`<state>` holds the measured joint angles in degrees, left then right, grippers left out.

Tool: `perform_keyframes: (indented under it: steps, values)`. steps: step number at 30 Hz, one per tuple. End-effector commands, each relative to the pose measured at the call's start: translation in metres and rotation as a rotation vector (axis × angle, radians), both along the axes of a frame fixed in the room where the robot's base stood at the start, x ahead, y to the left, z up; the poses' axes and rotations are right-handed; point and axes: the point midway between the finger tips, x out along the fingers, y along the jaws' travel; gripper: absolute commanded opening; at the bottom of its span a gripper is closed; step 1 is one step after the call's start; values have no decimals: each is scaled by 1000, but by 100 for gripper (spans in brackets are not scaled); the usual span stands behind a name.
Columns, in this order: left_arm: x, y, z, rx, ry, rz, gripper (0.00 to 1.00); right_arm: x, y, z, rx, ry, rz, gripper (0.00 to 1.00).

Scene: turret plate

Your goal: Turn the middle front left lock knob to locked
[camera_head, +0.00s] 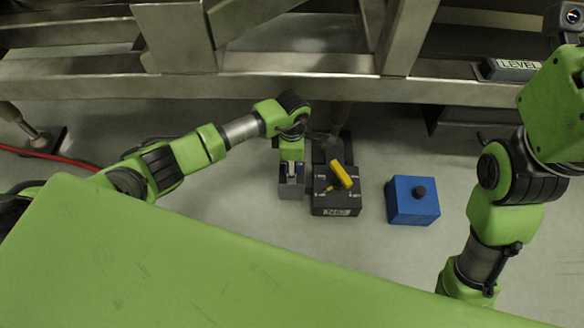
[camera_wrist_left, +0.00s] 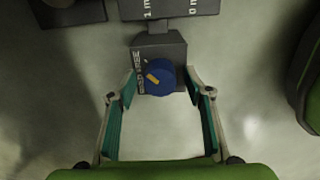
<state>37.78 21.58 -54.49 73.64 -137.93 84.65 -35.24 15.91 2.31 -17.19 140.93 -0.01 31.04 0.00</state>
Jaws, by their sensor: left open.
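In the left wrist view, a round blue lock knob (camera_wrist_left: 160,82) with a short yellow pointer sits on a small dark grey box (camera_wrist_left: 172,48). The pointer is slanted, toward the upper left. Lettering on the box's left edge is too small to read surely. My left gripper (camera_wrist_left: 160,76) is open, its teal fingers on either side of the knob, with gaps visible. In the head view my left gripper (camera_head: 291,180) is over the grey box (camera_head: 290,193), and the knob is hidden. My right arm shows at the right, but its gripper is out of frame.
Right beside the grey box is a black box (camera_head: 335,207) with a yellow handle (camera_head: 341,174). Farther right is a blue box (camera_head: 402,208) with a black knob (camera_head: 420,190). A metal frame (camera_head: 300,88) crosses behind; a red cable (camera_head: 60,157) lies at left.

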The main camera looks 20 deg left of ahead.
Motion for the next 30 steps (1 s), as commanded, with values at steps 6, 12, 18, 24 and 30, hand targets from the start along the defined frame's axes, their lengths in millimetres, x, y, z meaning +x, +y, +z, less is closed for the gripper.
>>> perform_keyframes:
  steps: [6, 12, 18, 24, 30]
  values:
    - [0, 0, -1, 0, 0, 0, 47, 0, 0, 1, 0, -2, 0, 40]
    - [0, 0, -1, 0, 0, 0, 8, -1, 0, 1, 0, -2, 0, 40]
    - [0, 0, 0, 0, 0, 2, 8, -1, 0, 1, 0, -3, 0, 40]
    - [0, 0, 1, 1, 1, 42, 8, -1, 0, 4, 2, -5, 2, 40]
    - [0, 1, 3, 2, 1, 154, 8, 8, -1, -1, 3, 39, 2, 40]
